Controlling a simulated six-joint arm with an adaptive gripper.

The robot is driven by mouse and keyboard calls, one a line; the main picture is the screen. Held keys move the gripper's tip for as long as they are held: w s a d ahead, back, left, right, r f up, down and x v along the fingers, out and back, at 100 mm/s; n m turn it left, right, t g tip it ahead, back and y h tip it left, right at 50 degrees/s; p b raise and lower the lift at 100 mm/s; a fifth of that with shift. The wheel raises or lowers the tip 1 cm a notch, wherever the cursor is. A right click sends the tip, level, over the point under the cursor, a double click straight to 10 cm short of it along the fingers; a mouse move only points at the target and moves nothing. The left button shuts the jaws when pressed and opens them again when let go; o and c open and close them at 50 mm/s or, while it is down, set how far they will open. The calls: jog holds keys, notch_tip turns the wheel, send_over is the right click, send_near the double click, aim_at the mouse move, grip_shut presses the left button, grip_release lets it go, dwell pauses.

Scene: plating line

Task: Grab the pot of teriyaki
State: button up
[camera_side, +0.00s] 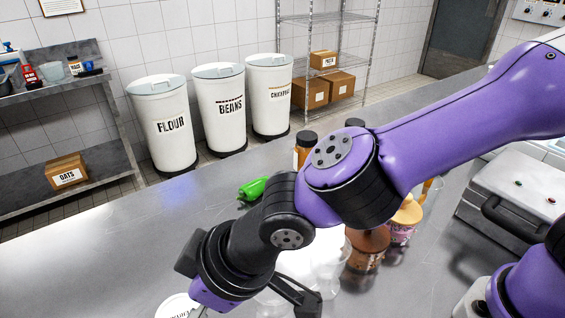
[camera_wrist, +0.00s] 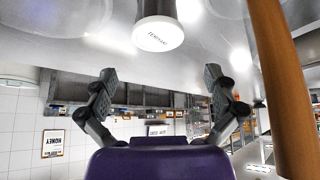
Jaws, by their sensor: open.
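A pot with a round white lid (camera_wrist: 158,34) stands at the top middle of the wrist view, its dark lettering upside down and too small to read surely. A white lettered lid, probably the same one, shows at the bottom edge of the side view (camera_side: 177,306), partly cut off. My gripper (camera_wrist: 160,78) is open and empty, its two black fingers spread wide, with the pot beyond the gap between them. In the side view my gripper (camera_side: 250,300) is low over the counter, just right of the white lid. Its fingertips are partly hidden or cut off there.
On the steel counter (camera_side: 90,250) lie a green pepper (camera_side: 253,189) and, behind my arm, a brown jar (camera_side: 367,255), an orange-lidded jar (camera_side: 406,214), clear containers (camera_side: 331,266) and bottles. A tall orange-brown thing (camera_wrist: 281,75) stands close at right in the wrist view. The counter's left is clear.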

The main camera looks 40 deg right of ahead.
aim_at(181, 315)
jog(key=x, duration=0.9)
jog(key=shift+w+f, duration=0.15)
jog(key=shift+f, duration=0.3)
jog(key=shift+d, duration=0.1)
jog(key=c, duration=1.1)
